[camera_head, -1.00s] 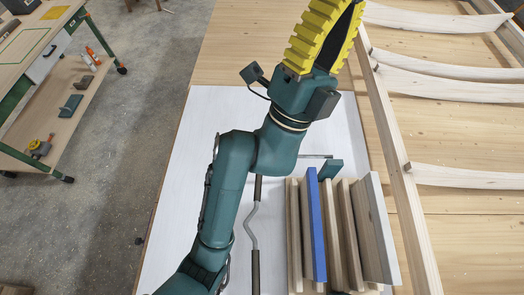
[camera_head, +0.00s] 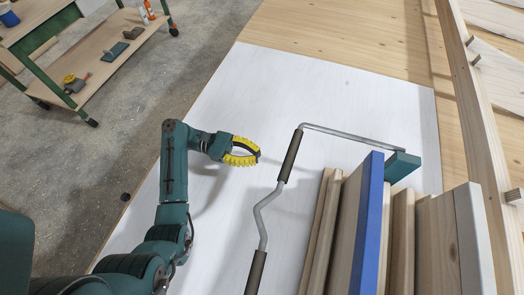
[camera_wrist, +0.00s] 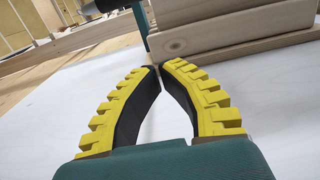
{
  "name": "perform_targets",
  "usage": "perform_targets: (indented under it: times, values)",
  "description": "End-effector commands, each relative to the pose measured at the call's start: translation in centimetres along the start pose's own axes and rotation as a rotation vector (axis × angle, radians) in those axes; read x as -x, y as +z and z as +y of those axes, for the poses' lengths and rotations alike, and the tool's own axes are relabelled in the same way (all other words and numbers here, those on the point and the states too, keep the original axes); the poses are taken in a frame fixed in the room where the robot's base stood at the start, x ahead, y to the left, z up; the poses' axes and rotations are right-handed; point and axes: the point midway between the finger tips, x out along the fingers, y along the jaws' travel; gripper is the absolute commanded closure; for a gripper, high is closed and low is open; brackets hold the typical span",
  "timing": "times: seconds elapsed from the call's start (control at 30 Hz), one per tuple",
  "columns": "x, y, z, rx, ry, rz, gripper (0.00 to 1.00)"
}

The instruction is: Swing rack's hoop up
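The rack holds several boards on edge, among them a blue one (camera_head: 368,215) and pale wooden ones (camera_head: 435,240). Its hoop (camera_head: 268,208) is a bent grey tube with dark sleeves (camera_head: 290,156). In the head view it runs along the left of the boards, then across their far end to a teal block (camera_head: 402,165). My gripper (camera_head: 256,153) is left of the hoop's far sleeve, apart from it and over the white sheet. In the wrist view its yellow-backed fingers meet at the tips (camera_wrist: 158,68), with nothing visible between them. Board ends (camera_wrist: 235,35) show just beyond.
The white sheet (camera_head: 270,85) is clear beyond and left of the hoop. A slatted wooden frame (camera_head: 480,110) stands on the right. A wheeled workbench with a lower shelf (camera_head: 110,60) stands at the upper left on the concrete floor.

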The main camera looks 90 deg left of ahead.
Motion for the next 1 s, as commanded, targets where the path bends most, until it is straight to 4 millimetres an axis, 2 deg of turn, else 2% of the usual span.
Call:
perform_targets:
  times: [0.1,0.33,0.4,0.6,1.0]
  values:
    - [-2.8,0.0,-0.1,0.001,-0.005,-0.001,1.00]
    - [-7.8,0.0,-0.1,0.000,-0.004,-0.001,1.00]
    - [-7.9,1.7,0.0,-0.006,-0.001,0.000,1.00]
    - [-8.4,3.8,0.0,-0.001,0.001,-0.002,1.00]
    - [-8.4,4.1,0.1,0.000,0.001,-0.002,1.00]
